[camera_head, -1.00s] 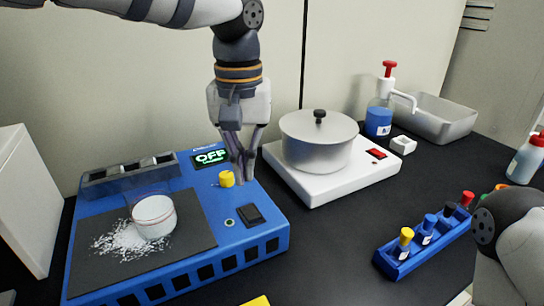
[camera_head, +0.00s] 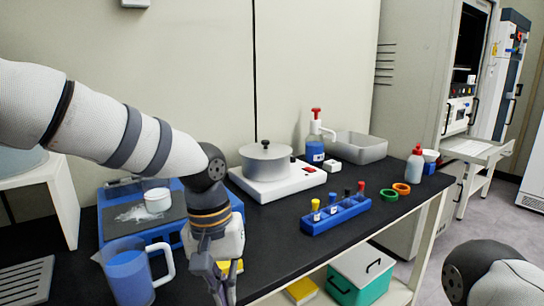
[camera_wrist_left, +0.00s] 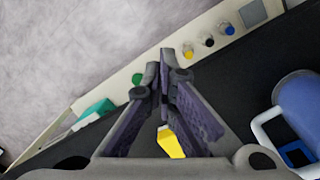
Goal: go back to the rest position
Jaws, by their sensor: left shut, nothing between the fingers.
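My left gripper (camera_head: 222,284) is low in the foreground of the head view, pointing down in front of the blue balance-like device, with its arm coming in from the left. Its fingers are shut with nothing between them; they show in the left wrist view (camera_wrist_left: 158,80) too. My right arm shows only as a dark joint and white link at the lower right of the head view; its gripper is out of frame. The blue device (camera_head: 172,233) with a white powder dish (camera_head: 157,200) is partly hidden behind my left arm.
A blue pitcher (camera_head: 128,275) stands left of my left gripper; it also shows in the wrist view (camera_wrist_left: 298,105). A pot (camera_head: 265,162) on a white hotplate (camera_head: 275,187), a blue vial rack (camera_head: 335,217) and a metal tray (camera_head: 358,148) stand on the black bench. Floor shows at the right.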

